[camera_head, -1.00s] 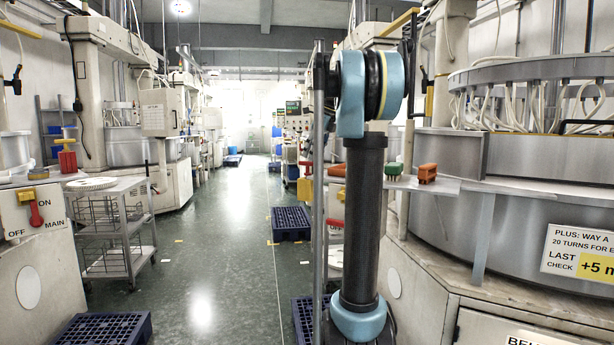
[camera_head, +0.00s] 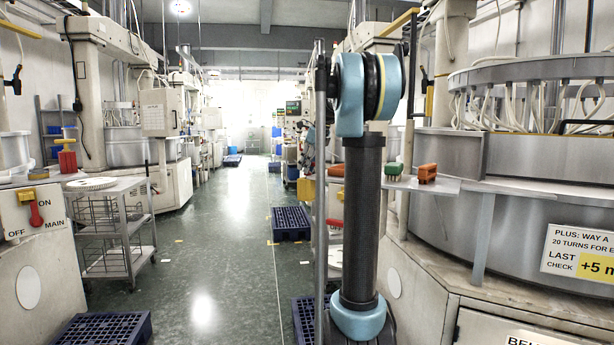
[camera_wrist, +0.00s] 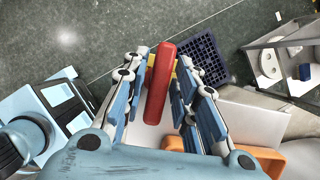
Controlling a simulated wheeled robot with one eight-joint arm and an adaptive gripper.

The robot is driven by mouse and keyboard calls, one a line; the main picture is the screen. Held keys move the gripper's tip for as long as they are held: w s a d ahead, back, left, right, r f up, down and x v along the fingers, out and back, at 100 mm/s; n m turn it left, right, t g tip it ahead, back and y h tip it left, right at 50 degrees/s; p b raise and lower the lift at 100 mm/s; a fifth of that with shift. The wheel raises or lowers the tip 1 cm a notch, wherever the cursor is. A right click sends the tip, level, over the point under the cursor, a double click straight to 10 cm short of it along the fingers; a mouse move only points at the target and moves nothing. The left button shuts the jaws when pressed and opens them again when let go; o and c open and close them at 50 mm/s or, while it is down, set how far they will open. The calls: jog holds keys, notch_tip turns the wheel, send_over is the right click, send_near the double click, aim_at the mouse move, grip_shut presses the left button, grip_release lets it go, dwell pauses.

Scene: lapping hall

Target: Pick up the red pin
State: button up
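The red pin (camera_wrist: 161,80) is a long red bar in the middle of the wrist view, with yellow showing behind it on both sides. My gripper (camera_wrist: 162,62) has one finger on each side of the pin, with gaps, so it looks open around it. In the head view my gripper (camera_head: 307,152) is small and partly behind my arm and a pole, just above a yellow block (camera_head: 306,189). The pin cannot be made out clearly there.
A white surface (camera_wrist: 145,133) lies under the gripper, with an orange tray (camera_wrist: 298,158) at lower right. Dark pallets (camera_head: 290,222) stand on the floor. Green (camera_head: 394,169) and orange (camera_head: 427,173) blocks sit on a shelf at right. The aisle (camera_head: 210,240) is largely clear.

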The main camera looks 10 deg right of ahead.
grip_shut()
